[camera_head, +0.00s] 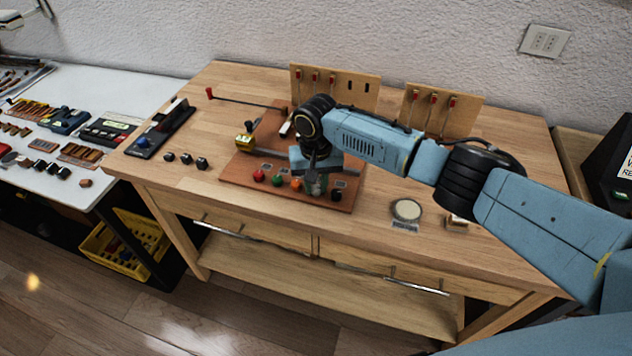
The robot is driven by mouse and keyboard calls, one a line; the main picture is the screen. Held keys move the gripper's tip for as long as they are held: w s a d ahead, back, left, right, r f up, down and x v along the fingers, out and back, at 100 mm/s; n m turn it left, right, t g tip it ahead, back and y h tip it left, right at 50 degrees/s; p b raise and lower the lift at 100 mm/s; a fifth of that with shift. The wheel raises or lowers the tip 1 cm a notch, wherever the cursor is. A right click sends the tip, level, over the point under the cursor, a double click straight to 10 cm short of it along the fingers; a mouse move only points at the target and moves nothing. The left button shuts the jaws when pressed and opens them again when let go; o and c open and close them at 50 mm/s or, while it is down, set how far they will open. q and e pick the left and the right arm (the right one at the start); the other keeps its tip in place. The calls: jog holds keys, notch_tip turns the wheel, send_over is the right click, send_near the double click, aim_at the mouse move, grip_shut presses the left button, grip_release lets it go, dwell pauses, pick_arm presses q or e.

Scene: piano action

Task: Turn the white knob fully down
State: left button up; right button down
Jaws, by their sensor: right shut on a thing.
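A reddish-brown wooden board (233,168) lies on the workbench with a row of small coloured knobs along its front edge. I see a red knob (259,175), a green knob (277,180), an orange knob (297,184) and a black knob (336,195). My right gripper (315,184) points down at the row between the orange and black knobs and is shut there. No white knob shows clearly; the one in its jaws is hidden by the fingers. My left gripper is not in view.
A brass-coloured block (244,141) and a red-tipped rod (245,101) are behind the row. Two upright wooden racks (360,92) stand at the back. A round disc (407,210) lies right of the board.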

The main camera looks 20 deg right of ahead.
jog(key=shift+r+n+p, duration=0.15)
jog(key=shift+n+p, duration=1)
jog(key=shift+n, duration=0.25)
jog(key=n+p, duration=0.2)
jog(key=n, duration=0.2)
jog(key=shift+n, duration=0.3)
jog(key=n, duration=0.4)
jog(key=shift+n+p, duration=0.3)
jog(key=shift+p, duration=0.1)
jog(key=n, duration=0.5)
jog(key=shift+n, duration=0.3)
jog(key=c, duration=1.2)
grip_release()
